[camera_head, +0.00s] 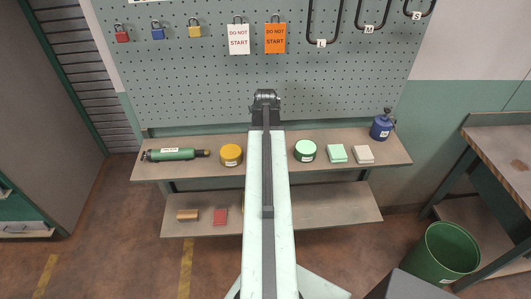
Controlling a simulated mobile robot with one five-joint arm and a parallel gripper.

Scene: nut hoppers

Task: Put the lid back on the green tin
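A round green tin (305,152) with a pale label on its side stands on the upper shelf, just right of my arm. Its top looks green, but I cannot tell whether it is open or covered. I see no separate green lid. My gripper (265,95) is at the far end of my raised arm, in front of the pegboard, above and left of the green tin in the picture. It is small and dark, and its fingers cannot be made out. My arm hides the middle of both shelves.
On the upper shelf (220,171) are a green cylinder (174,154), a yellow tin (231,155), green (337,154) and cream (364,154) blocks and a blue can (381,127). The lower shelf holds brown (187,214) and red (220,216) blocks; its right is clear. A green bin (440,255) stands right.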

